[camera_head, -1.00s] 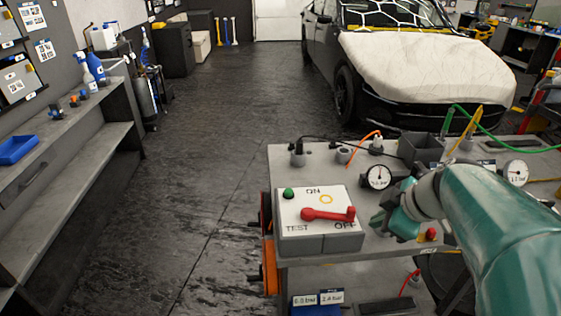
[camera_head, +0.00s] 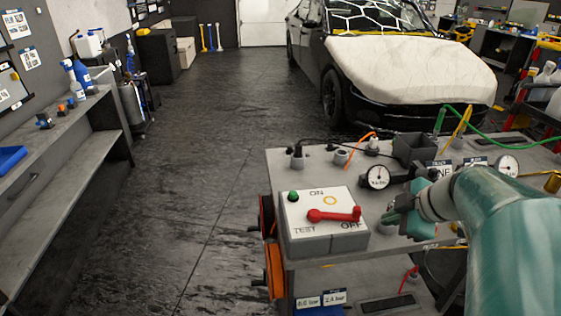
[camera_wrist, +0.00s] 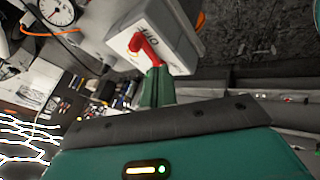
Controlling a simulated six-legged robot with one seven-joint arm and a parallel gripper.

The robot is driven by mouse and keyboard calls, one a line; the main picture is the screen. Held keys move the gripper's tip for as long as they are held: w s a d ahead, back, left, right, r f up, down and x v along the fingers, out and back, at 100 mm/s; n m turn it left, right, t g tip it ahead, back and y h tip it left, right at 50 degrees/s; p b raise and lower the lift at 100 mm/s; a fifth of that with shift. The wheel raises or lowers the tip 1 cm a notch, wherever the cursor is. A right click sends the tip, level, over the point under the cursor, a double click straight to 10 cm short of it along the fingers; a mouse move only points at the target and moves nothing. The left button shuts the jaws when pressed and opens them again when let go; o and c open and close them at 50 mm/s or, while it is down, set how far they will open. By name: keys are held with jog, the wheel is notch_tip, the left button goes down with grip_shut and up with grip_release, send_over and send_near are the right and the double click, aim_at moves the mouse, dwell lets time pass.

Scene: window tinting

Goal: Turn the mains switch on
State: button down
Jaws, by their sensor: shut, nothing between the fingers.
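The mains switch is a white-topped grey box (camera_head: 302,236) at the near left corner of the grey bench, marked ON, OFF and TEST. Its red handle (camera_head: 334,214) points right, toward OFF. A green knob (camera_head: 293,196) sits at its upper left. My gripper (camera_head: 390,218) is shut and empty, just right of the box in the head view. In the wrist view the green fingers (camera_wrist: 157,85) reach up toward the red handle (camera_wrist: 145,48) and overlap it. I cannot tell whether they touch it.
Gauges (camera_head: 376,177) and a dark open bin (camera_head: 415,148) stand on the bench behind my gripper. Cables and hoses run across its back. A covered car (camera_head: 410,70) stands beyond. The floor at left is clear.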

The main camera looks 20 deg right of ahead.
send_near(353, 217)
notch_tip(353, 217, down, 4)
jog(key=w+a, duration=0.1)
jog(key=w, duration=0.1)
jog(key=shift+w+d+f, duration=0.2)
jog(key=shift+w, duration=0.25)
jog(key=shift+w+d, duration=0.15)
